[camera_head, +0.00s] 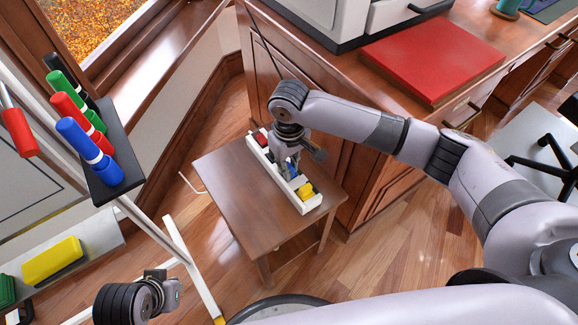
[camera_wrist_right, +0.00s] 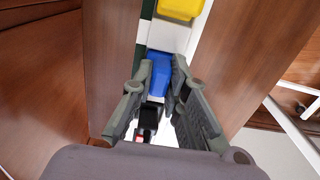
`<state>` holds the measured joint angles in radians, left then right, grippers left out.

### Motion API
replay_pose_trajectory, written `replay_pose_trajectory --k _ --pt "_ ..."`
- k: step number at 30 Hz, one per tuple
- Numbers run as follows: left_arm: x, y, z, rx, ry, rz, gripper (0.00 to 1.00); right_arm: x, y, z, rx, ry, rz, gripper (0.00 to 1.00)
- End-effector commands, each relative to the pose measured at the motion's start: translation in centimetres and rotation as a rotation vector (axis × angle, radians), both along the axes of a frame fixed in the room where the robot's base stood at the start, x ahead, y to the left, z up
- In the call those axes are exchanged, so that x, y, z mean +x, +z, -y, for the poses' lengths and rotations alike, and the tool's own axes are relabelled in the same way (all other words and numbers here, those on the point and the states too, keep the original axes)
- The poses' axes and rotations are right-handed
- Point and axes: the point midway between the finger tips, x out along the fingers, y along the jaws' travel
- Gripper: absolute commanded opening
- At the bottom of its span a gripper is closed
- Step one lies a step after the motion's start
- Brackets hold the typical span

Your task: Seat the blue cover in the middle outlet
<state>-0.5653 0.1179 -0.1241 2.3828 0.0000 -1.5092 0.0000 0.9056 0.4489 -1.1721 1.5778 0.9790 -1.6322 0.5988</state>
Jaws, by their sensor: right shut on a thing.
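A long white outlet strip (camera_head: 313,204) lies on a small brown wooden table (camera_head: 232,190). A red cover (camera_head: 261,138) sits at its far end and a yellow cover (camera_head: 305,191) at its near end. My right gripper (camera_head: 290,168) points down over the middle of the strip, shut on the blue cover (camera_wrist_right: 158,76). The yellow cover (camera_wrist_right: 180,8) and white strip (camera_wrist_right: 168,37) also show in the right wrist view. Whether the blue cover is fully down is hidden by the fingers. Part of my left wrist (camera_head: 150,296) shows at lower left; its fingers are not clear.
A wooden cabinet (camera_head: 375,130) with a red board (camera_head: 432,50) on top stands behind and right of the table. A board with a tray of coloured markers (camera_head: 88,150) stands at left. The table top left of the strip is bare.

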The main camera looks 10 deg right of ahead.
Motion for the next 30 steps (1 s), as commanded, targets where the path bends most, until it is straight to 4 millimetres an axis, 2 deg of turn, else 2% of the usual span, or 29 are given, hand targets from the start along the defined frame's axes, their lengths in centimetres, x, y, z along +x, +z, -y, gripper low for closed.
replay_pose_trajectory --k 9,10,19,30 --pt "0.12 -0.5 -0.01 0.001 0.0 -0.003 0.0 -0.08 -0.27 -0.03 0.0 0.0 -0.002 0.0" --pt "0.14 -0.63 -0.01 0.001 0.0 -0.004 0.0 -0.07 -0.3 -0.04 0.001 0.001 -0.001 0.15" --pt "0.18 -0.56 -0.01 0.0 0.0 -0.002 0.0 -0.05 -0.27 -0.02 0.001 0.0 -0.001 0.34" --pt "0.09 -0.71 -0.02 0.001 0.0 -0.006 0.0 -0.01 -0.07 -0.01 0.0 0.0 0.0 0.34"
